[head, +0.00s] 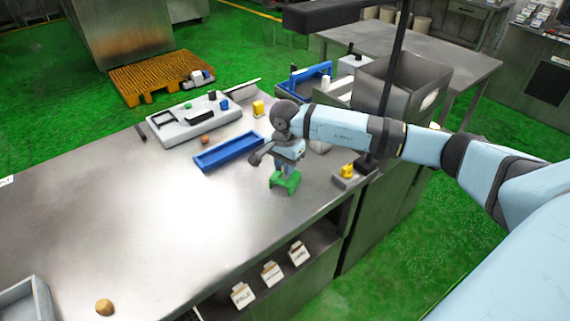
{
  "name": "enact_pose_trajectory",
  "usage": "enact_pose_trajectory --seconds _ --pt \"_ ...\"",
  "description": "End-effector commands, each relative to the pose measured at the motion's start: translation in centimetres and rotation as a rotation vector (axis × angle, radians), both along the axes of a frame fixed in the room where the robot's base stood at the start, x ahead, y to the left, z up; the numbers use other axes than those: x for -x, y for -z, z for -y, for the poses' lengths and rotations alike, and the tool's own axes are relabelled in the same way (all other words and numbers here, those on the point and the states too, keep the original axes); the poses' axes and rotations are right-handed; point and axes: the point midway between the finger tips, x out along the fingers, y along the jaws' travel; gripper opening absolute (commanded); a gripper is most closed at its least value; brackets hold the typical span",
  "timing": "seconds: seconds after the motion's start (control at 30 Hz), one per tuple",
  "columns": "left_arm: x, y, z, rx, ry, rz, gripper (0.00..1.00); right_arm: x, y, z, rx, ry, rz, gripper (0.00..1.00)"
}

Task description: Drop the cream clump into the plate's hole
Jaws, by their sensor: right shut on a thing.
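My right gripper (287,172) points down just above a small green stand (286,183) near the table's right edge. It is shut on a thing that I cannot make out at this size. Whether the fingers touch the green stand I cannot tell. A tan, rounded lump (104,307) lies on the table at the lower left, far from the gripper. A smaller brown lump (205,140) lies behind the blue tray. No cream clump and no plate with a hole can be picked out for certain. My left gripper is not in view.
A long blue tray (229,153) lies left of my right gripper. Behind it is a grey panel (180,130) with small parts. A yellow part (347,170) sits right of the gripper. A grey bin (27,303) stands lower left. The table's middle left is clear.

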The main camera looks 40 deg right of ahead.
Motion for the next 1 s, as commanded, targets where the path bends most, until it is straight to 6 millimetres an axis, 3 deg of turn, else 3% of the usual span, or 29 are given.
enact_pose_trajectory --seconds 0.13,0.47,0.5,0.63,1.0 --pt "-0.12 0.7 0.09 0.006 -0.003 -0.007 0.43 -0.03 1.02 0.03 0.0 0.001 0.001 0.0" --pt "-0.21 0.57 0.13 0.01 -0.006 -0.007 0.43 -0.02 1.13 0.03 0.0 0.001 0.001 0.0" --pt "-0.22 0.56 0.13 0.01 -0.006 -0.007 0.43 -0.02 1.13 0.03 0.0 0.001 0.001 0.23" --pt "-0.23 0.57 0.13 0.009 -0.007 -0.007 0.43 -0.02 1.13 0.03 0.0 0.0 0.001 0.51" --pt "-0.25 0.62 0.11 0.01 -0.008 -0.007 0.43 -0.05 0.46 0.06 0.001 0.001 0.001 0.51"
